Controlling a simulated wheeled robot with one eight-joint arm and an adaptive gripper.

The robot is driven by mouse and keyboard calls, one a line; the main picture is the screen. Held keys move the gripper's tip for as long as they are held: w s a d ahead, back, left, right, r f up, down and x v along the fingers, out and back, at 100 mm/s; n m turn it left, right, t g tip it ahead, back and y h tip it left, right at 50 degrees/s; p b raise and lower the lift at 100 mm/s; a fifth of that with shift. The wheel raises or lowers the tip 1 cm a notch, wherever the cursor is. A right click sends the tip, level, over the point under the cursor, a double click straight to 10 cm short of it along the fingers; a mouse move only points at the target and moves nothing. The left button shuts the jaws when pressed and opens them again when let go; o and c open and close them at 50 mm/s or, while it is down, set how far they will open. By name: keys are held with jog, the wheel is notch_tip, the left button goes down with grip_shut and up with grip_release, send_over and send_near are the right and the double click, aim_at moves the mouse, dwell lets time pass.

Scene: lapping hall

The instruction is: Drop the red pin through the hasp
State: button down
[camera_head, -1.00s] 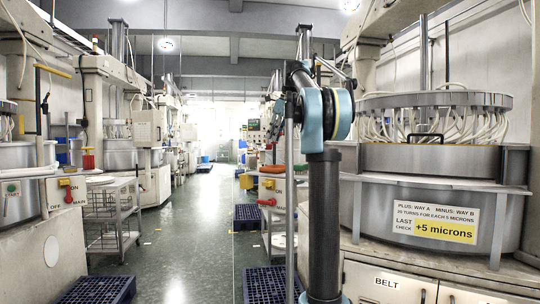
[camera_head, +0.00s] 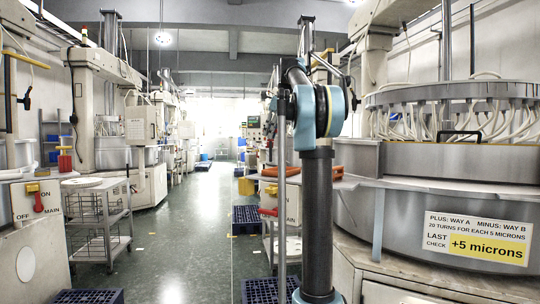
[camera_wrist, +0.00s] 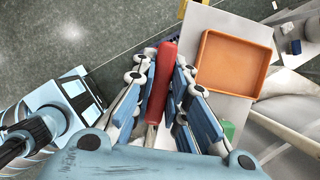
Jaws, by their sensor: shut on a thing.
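In the wrist view, my gripper (camera_wrist: 162,80) is shut on the red pin (camera_wrist: 166,62). Its red part lies between the blue finger pads and reaches past the fingertips. A bare metal shank shows nearer the palm. In the head view, my arm's column and elbow stand in the middle, and I cannot make out the gripper or the pin there. I cannot make out the hasp in either view.
An orange tray (camera_wrist: 203,68) lies on a pale table beside my gripper, with a green block (camera_wrist: 228,130) nearby. A wire rack trolley (camera_head: 97,225) stands left. A large round lapping machine (camera_head: 440,215) is close on the right.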

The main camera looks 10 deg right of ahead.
aim_at(271, 151)
jog(key=shift+w+d, duration=0.15)
jog(key=shift+w, duration=0.1)
jog(key=shift+f, duration=0.15)
notch_tip(271, 151, down, 9)
jog(key=shift+s+r, duration=0.1)
jog(key=shift+r, duration=0.05)
dwell(0.4)
jog(key=shift+f, duration=2.9)
notch_tip(271, 151, down, 6)
dwell(2.4)
jog(key=c, duration=1.5)
grip_release()
jog(key=shift+s, duration=0.1)
